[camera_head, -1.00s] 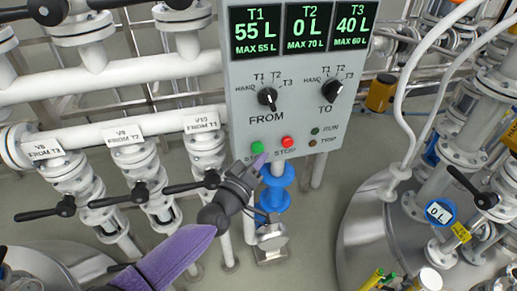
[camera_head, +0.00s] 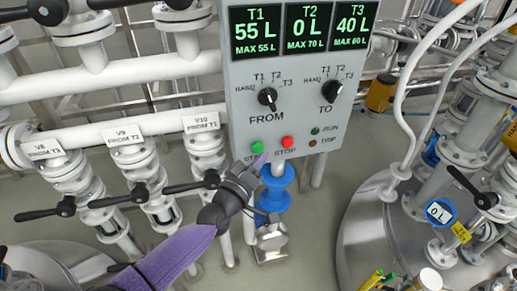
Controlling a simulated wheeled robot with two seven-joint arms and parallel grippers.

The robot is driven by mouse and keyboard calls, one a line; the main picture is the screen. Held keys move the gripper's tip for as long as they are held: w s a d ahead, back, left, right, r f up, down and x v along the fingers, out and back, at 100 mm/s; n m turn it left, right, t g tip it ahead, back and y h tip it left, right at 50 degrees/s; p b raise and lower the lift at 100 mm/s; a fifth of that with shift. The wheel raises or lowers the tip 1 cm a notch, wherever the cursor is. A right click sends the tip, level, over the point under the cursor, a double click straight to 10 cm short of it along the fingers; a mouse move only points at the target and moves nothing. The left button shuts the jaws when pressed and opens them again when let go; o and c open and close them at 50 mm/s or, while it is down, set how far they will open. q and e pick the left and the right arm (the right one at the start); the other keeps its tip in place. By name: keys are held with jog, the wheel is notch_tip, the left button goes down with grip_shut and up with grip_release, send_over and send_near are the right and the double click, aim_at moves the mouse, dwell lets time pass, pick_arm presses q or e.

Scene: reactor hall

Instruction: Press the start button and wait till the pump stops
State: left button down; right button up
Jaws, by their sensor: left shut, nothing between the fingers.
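The grey control panel (camera_head: 245,105) fills the upper middle. Its displays read T1 55 L, T2 0 L and T3 40 L. The green start button (camera_head: 257,147) and the red stop button (camera_head: 287,142) sit side by side low on it. The RUN lamp (camera_head: 315,131) and TRIP lamp (camera_head: 312,142) look dark. The FROM knob (camera_head: 267,97) and TO knob (camera_head: 331,90) are above. My right gripper is not in view.
White pipes with labelled valves and black handles (camera_head: 45,212) stand on the left. A blue fitting (camera_head: 275,190) is below the panel. A steel tank (camera_head: 375,235) with pipes and a white hose (camera_head: 402,110) stands on the right.

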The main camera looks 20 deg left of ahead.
pick_arm(q)
jog(key=shift+w, duration=0.1)
jog(key=shift+w+a, duration=0.2)
jog(key=shift+w, duration=0.1)
jog(key=shift+w+a+b, duration=0.3)
jog(key=shift+w+b, duration=0.1)
jog(key=shift+b, duration=0.2)
dwell(0.8)
jog(key=shift+s+d+p, duration=0.5)
jog(key=shift+s+p, duration=0.15)
jog(key=shift+s, duration=0.15)
